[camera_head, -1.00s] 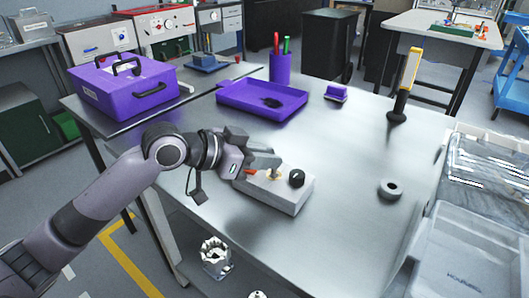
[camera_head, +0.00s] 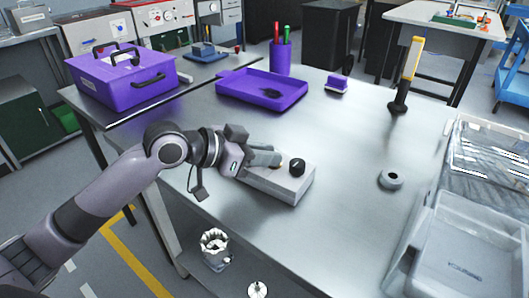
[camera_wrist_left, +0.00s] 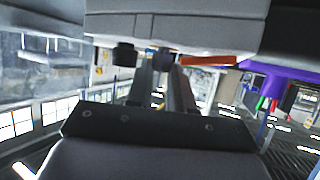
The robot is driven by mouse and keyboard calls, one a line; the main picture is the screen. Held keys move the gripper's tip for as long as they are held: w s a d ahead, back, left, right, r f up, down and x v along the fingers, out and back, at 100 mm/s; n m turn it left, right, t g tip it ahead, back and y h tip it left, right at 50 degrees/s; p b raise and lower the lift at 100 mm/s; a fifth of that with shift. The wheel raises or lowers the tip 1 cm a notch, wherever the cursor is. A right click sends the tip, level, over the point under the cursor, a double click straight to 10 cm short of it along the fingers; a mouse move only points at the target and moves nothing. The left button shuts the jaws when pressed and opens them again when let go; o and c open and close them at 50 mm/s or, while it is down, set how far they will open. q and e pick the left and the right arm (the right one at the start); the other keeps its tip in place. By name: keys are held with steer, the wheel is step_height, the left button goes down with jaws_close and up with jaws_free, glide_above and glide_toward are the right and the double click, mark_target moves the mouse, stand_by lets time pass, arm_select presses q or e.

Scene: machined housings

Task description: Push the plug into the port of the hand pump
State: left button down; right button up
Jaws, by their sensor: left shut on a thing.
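The hand pump appears to be the pale grey block (camera_head: 287,186) with a black knob (camera_head: 297,167), lying near the table's front edge. My left gripper (camera_head: 279,159) reaches over its top from the left, beside the knob. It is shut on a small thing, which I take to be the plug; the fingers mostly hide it. In the left wrist view the grey block (camera_wrist_left: 190,28) fills the top, with the knob (camera_wrist_left: 124,54) and an orange part (camera_wrist_left: 208,61) on either side of the fingertips (camera_wrist_left: 163,65). The port cannot be made out. My right gripper is out of view.
A purple tray (camera_head: 240,97), a purple pen cup (camera_head: 280,58) and a purple case (camera_head: 122,84) stand behind. A grey ring (camera_head: 391,179) and a yellow-and-black upright tool (camera_head: 406,80) are on the right. Clear bins (camera_head: 455,262) stand at far right.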

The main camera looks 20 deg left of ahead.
arm_select(q)
steer(key=shift+f, duration=0.45)
stand_by(0.4)
steer(key=c, duration=0.9)
jaws_free()
